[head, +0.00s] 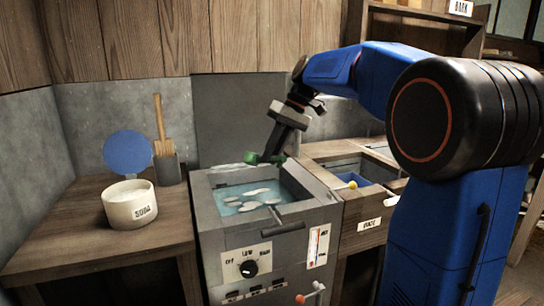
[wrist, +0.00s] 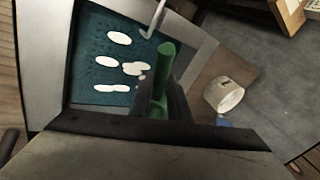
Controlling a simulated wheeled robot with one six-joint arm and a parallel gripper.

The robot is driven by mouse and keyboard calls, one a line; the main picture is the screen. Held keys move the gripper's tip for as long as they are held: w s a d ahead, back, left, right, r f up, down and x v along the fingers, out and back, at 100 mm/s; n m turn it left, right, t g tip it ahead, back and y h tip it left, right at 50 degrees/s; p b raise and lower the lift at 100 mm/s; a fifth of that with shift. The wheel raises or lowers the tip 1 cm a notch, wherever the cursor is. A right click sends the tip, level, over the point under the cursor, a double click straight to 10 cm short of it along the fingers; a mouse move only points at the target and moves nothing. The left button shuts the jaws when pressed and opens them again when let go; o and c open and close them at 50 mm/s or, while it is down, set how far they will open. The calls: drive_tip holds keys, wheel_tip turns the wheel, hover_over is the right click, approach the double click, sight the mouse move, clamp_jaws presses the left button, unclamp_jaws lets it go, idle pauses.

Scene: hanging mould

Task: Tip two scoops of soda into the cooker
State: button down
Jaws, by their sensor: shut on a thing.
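The cooker (head: 212,232) is a grey box with an open top. It holds blue-green liquid with several white patches; the liquid also shows in the wrist view (wrist: 90,75). My gripper (head: 268,157) is over the back part of the cooker, shut on a green-handled thing (head: 251,157). In the wrist view the green handle (wrist: 165,62) stands up between the fingers (wrist: 160,105). Its scoop end, if it has one, cannot be made out. The white soda crock (head: 127,211), labelled SODA, stands left of the cooker.
A blue round paddle (head: 128,151) and a grey holder with a wooden brush (head: 166,169) stand behind the crock. A grey rod (head: 273,213) reaches over the cooker's front rim. A blue-lined basin (head: 371,182) lies to the right. The wooden counter's front left (head: 75,240) is clear.

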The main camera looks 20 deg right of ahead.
drive_tip(key=h, duration=0.1)
drive_tip(key=n+t+h, duration=0.1)
drive_tip(key=h, duration=0.2)
drive_tip(key=shift+a+r, duration=0.1)
drive_tip(key=shift+r, duration=0.2)
drive_tip(key=shift+r+n+t+h, duration=0.15)
drive_tip(key=shift+n+t+h, duration=0.4)
drive_tip(key=shift+h, duration=0.25)
